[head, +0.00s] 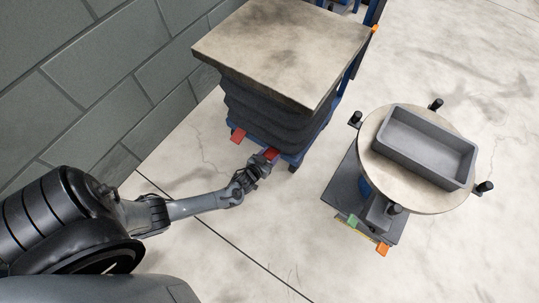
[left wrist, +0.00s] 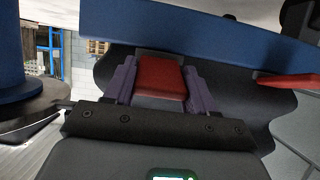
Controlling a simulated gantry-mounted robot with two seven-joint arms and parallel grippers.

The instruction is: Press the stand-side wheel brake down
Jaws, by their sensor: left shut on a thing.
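The lift table (head: 285,45) stands by the wall, with black bellows under its worn top and a blue base. Two red brake pedals stick out from its near base edge. One pedal (head: 238,135) is at the left; the stand-side pedal (head: 271,154) is nearer the round stand. My left gripper (head: 264,164) is at the stand-side pedal. In the left wrist view that red pedal (left wrist: 160,78) sits between the two fingers, which are shut on it. The other red pedal (left wrist: 288,81) shows at the right there. I cannot tell the pedal's tilt. My right gripper is not in view.
A round-topped stand (head: 377,160) with black knobs stands to the right, carrying a grey tray (head: 425,147). It has a green pedal (head: 352,220) and an orange pedal (head: 382,249) low at its front. A block wall (head: 90,80) is at the left. Floor between is clear.

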